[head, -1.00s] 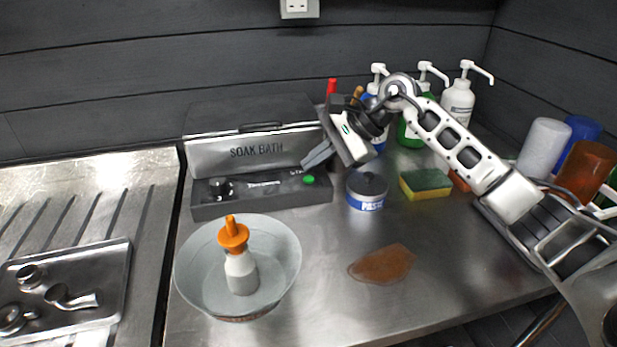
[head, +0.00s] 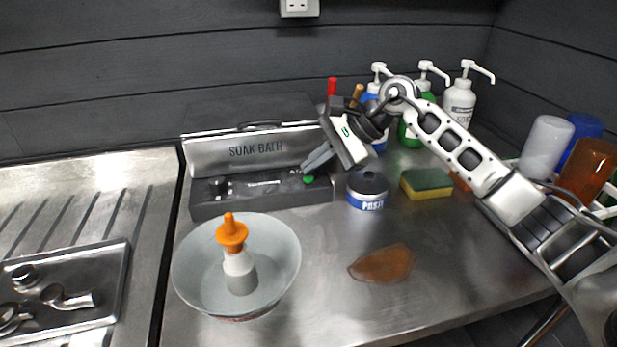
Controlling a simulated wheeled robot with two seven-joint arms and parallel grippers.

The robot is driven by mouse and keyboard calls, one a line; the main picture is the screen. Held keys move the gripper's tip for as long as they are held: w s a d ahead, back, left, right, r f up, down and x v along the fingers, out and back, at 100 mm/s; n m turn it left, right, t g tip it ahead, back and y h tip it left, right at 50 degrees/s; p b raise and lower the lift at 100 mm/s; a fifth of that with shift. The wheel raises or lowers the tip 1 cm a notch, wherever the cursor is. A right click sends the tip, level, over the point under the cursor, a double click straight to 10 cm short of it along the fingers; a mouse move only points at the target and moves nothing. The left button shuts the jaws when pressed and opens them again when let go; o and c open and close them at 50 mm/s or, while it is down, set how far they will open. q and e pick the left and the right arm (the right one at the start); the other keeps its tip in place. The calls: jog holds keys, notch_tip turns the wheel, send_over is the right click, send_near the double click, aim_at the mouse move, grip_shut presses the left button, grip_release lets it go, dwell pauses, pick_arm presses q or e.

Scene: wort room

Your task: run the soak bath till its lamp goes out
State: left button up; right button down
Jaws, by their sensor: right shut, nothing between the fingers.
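My left gripper is not in view.
A grey bowl (head: 190,278) holding an orange-capped bottle (head: 240,272) stands in front of the bath. A paste tin (head: 367,190), a sponge (head: 427,182) and a brown puddle (head: 383,264) lie to the right. Pump bottles (head: 458,104) stand behind my right arm. A steel tray (head: 120,262) is at left.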

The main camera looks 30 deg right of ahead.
jog(key=shift+f+b, duration=0.45)
jog(key=shift+b, duration=0.05)
dwell(0.3)
dwell(0.4)
jog(key=shift+r+p, duration=0.35)
jog(key=shift+r, duration=0.5)
jog(key=shift+r+p, duration=0.55)
jog(key=shift+r, duration=0.4)
jog(key=shift+r+p, duration=0.9)
jog(key=shift+r, duration=0.7)
jog(key=shift+f, duration=0.1)
